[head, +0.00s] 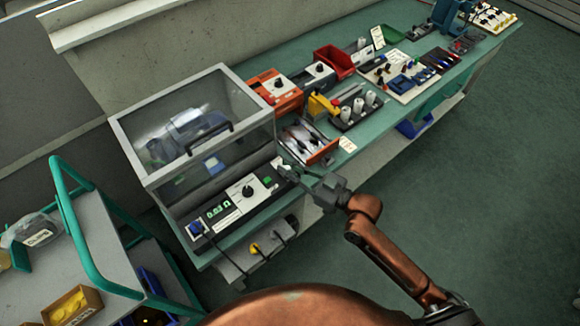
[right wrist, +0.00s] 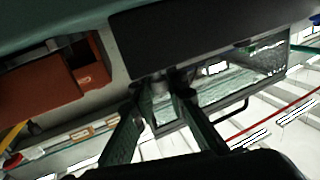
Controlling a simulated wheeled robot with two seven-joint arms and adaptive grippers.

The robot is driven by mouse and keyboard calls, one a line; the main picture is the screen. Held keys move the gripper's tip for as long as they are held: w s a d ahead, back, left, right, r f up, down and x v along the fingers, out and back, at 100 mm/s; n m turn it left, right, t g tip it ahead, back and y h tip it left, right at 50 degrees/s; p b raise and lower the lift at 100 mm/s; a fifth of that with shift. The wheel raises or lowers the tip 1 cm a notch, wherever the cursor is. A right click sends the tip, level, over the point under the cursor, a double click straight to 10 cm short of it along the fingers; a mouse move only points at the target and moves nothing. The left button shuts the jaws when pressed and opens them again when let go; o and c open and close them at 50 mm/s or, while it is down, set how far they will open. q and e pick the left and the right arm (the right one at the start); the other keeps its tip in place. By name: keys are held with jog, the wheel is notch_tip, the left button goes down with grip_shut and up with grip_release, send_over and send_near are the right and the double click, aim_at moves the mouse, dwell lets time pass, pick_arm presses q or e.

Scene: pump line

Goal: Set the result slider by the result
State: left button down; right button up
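The test panel (head: 228,210) stands at the front edge of the green bench, below a clear-covered box. It has a lit green display (head: 219,210) reading about 0.03 Ω, a black knob (head: 248,191) and a green lit field (head: 267,181). My right gripper (head: 291,172) is at the panel's right end and covers what sits there, so the result slider's position cannot be read. In the right wrist view the two fingers (right wrist: 160,92) are apart, with a small dark-grey part just beyond their tips; contact is unclear. My left gripper is not in view.
The clear-covered box (head: 190,130) with a handle stands behind the panel. An orange-red tray (head: 310,145) lies just beyond the gripper. A teal-railed cart (head: 90,230) stands at left. The floor at right is clear.

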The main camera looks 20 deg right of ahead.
jog(key=o, duration=0.3)
jog(key=shift+s+d, duration=0.1)
jog(key=shift+s, duration=0.05)
jog(key=shift+o, duration=0.9)
jog(key=shift+s+d+f, duration=0.1)
jog(key=shift+s+d, duration=0.2)
jog(key=shift+d, duration=0.05)
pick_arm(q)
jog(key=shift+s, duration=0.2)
pick_arm(e)
jog(key=v, duration=1.1)
